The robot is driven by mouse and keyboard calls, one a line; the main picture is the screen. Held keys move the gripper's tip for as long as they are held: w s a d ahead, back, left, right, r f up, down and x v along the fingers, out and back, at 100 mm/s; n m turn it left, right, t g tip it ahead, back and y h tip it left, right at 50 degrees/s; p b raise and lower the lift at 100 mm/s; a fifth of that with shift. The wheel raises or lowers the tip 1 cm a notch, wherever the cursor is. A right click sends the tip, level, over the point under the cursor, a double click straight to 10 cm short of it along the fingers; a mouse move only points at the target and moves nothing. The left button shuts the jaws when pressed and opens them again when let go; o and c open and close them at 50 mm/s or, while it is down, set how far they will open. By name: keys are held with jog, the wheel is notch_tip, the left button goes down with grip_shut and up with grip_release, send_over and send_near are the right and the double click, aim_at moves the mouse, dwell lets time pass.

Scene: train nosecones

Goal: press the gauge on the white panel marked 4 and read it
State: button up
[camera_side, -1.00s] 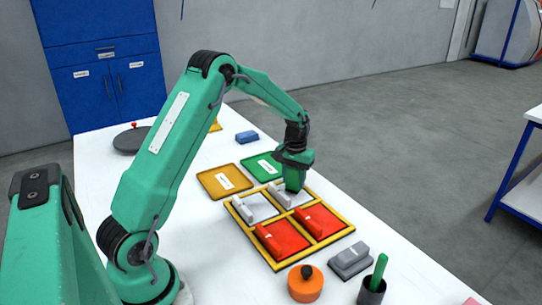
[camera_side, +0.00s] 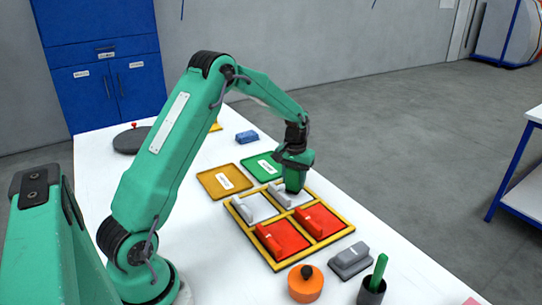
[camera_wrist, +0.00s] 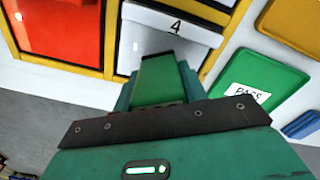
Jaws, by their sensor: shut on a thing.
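The white panel marked 4 (camera_wrist: 150,42) fills the upper middle of the wrist view, with its number on a raised bar along one edge. In the side view it is the back right panel (camera_side: 280,196) of the yellow frame (camera_side: 333,239). My gripper (camera_side: 294,190) points down over this panel, its tip at or very near the surface; I cannot tell whether it touches. In the wrist view my gripper (camera_wrist: 161,80) is closed and covers the lower part of the panel.
The frame also holds another white panel (camera_side: 254,208) and two red panels (camera_side: 283,240). A green PASS tray (camera_side: 262,167) and a yellow tray (camera_side: 225,181) lie behind. A blue block (camera_side: 247,137), grey block (camera_side: 350,260), orange pot (camera_side: 305,284) and dark cup (camera_side: 370,293) stand around.

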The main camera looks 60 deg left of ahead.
jog(key=shift+f, duration=0.55)
dwell(1.4)
jog(key=shift+r, duration=0.1)
jog(key=shift+r, duration=3.5)
jog(key=s+d+r+m, duration=0.3)
jog(key=s+d+r, duration=0.1)
jog(key=d, duration=0.4)
jog(key=s+d+r+m, duration=0.3)
jog(key=s+d+r, duration=0.1)
jog(key=d, duration=0.5)
jog(key=shift+s+d+r, duration=0.2)
jog(key=shift+s+r, duration=0.15)
jog(key=shift+r, duration=0.05)
